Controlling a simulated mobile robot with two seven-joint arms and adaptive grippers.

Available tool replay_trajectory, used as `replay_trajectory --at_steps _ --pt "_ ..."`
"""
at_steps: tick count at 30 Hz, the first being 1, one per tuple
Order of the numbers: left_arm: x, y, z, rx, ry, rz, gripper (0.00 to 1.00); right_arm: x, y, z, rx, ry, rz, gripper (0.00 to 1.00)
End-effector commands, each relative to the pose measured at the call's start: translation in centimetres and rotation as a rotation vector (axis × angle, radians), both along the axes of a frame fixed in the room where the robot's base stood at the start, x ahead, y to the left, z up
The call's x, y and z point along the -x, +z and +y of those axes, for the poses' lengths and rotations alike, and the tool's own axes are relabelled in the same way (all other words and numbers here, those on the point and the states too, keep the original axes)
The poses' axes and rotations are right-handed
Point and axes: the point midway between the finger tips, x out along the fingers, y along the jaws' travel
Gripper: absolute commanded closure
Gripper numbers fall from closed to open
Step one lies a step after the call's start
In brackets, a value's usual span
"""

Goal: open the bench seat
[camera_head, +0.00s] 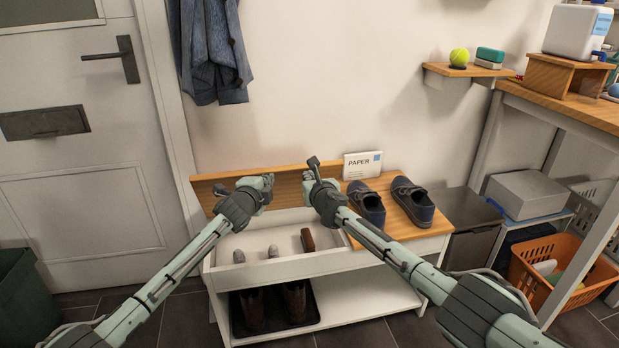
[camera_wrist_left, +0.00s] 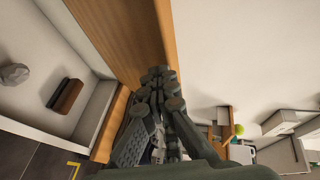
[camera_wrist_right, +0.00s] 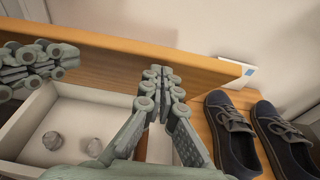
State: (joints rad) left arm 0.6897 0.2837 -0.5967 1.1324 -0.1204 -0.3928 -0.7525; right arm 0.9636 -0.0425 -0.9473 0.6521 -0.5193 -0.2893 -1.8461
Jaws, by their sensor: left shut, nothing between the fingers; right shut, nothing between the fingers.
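The bench (camera_head: 330,265) is white with a wooden top. Its left seat lid (camera_head: 210,183) stands raised against the wall, and the white compartment (camera_head: 285,270) below is open. Inside lie grey rolled items (camera_head: 256,254) and a brown brush-like item (camera_head: 307,240). My left gripper (camera_head: 268,181) is shut and empty, in front of the raised lid above the compartment. My right gripper (camera_head: 313,165) is shut and empty, close to the lid near its right end. In the right wrist view its fingertips (camera_wrist_right: 160,72) overlap the lid; contact cannot be told.
Dark blue shoes (camera_head: 413,199) stand on the fixed right part of the bench top (camera_head: 435,225), with a PAPER box (camera_head: 362,165) behind. Boots (camera_head: 294,300) sit on a tray below. A grey bin (camera_head: 472,232) and orange basket (camera_head: 560,268) stand right.

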Motion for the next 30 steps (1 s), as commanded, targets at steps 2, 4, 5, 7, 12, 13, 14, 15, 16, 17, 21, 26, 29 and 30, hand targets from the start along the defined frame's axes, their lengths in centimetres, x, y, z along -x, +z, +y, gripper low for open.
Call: replay_trajectory --at_steps 2,4,5,7,12,13,14,15,16,17,21,26,29,30 --pt "0.0 0.0 0.0 0.000 0.000 0.000 1.00 0.0 0.1 0.1 -0.001 0.001 -0.001 1.00" --pt "0.0 0.0 0.0 0.000 0.000 0.000 1.00 0.0 0.1 0.1 -0.001 0.001 -0.001 1.00" --pt "0.0 0.0 0.0 0.000 0.000 0.000 1.00 0.0 0.1 0.0 -0.001 0.001 -0.001 1.00" --pt "0.0 0.0 0.0 0.000 0.000 0.000 1.00 0.0 0.1 0.0 -0.001 0.001 -0.001 1.00" --pt "0.0 0.0 0.0 0.000 0.000 0.000 1.00 -0.6 0.6 0.3 0.002 0.002 -0.004 1.00" --pt "0.0 0.0 0.0 0.000 0.000 0.000 1.00 -0.8 0.7 0.3 0.002 0.001 -0.003 1.00" --pt "0.0 0.0 0.0 0.000 0.000 0.000 1.00 -1.0 0.9 0.3 0.002 0.001 -0.003 1.00" --pt "0.0 0.0 0.0 0.000 0.000 0.000 1.00 -1.2 1.0 0.4 0.003 0.001 -0.003 1.00" --pt "0.0 0.0 0.0 0.000 0.000 0.000 1.00 -1.3 1.1 0.4 0.003 0.001 -0.002 1.00" --pt "0.0 0.0 0.0 0.000 0.000 0.000 1.00 -1.4 1.1 0.4 0.002 0.000 -0.001 1.00" --pt "0.0 0.0 0.0 0.000 0.000 0.000 1.00 -1.4 1.1 0.4 0.001 0.001 0.000 1.00" --pt "0.0 0.0 0.0 0.000 0.000 0.000 0.99 -1.4 1.1 0.4 0.001 0.000 0.000 1.00" --pt "0.0 0.0 0.0 0.000 0.000 0.000 0.87 -1.4 1.1 0.4 0.001 0.000 0.000 1.00" --pt "0.0 0.0 0.0 0.000 0.000 0.000 0.82 -1.4 1.1 0.4 0.001 0.000 0.000 1.00"
